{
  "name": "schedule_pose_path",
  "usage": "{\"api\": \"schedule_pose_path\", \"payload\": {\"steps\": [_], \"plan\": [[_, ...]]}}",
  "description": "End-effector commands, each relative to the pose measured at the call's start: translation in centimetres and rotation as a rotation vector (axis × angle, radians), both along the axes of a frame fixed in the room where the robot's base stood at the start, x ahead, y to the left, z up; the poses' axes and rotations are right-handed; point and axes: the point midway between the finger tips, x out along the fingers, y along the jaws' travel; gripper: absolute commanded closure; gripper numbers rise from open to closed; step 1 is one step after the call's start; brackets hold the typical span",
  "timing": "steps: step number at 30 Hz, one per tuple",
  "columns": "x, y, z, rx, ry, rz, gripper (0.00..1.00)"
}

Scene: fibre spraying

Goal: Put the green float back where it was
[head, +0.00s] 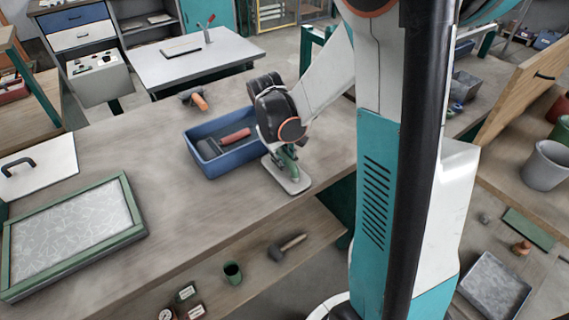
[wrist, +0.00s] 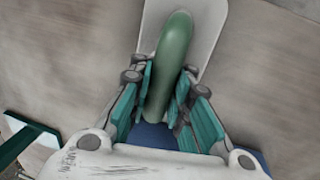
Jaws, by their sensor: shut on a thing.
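The green float has a green handle and a flat pale plate (head: 289,178). It is at the right front of the workbench, just right of the blue tray (head: 222,165). My gripper (head: 285,153) is shut on the float's handle from above. In the wrist view the green handle (wrist: 172,60) lies between the teal fingers of my gripper (wrist: 165,100), with the pale plate (wrist: 219,30) beyond. The plate is on or just above the bench top; I cannot tell which. Part of the handle is hidden by the fingers.
The blue tray holds a roller with a red part (head: 235,136). An orange-handled tool (head: 199,101) lies behind it. A green-framed panel (head: 70,235) lies at the left. A mallet (head: 286,247) and green cup (head: 232,272) are on the lower shelf. The bench middle is clear.

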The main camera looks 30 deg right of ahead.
Motion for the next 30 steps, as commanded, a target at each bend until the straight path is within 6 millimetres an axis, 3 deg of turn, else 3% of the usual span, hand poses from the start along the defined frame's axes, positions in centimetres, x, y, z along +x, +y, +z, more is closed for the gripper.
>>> {"api": "schedule_pose_path", "payload": {"steps": [12, 13, 16, 30], "plan": [[-0.01, 0.00, -0.86, 0.000, 0.000, 0.000, 1.00], [-0.01, 0.00, -0.81, 0.000, 0.000, 0.000, 0.83], [-0.01, 0.01, -0.74, 0.000, 0.000, 0.000, 0.62], [-0.02, 0.01, -0.65, 0.000, 0.000, 0.000, 0.62]]}}
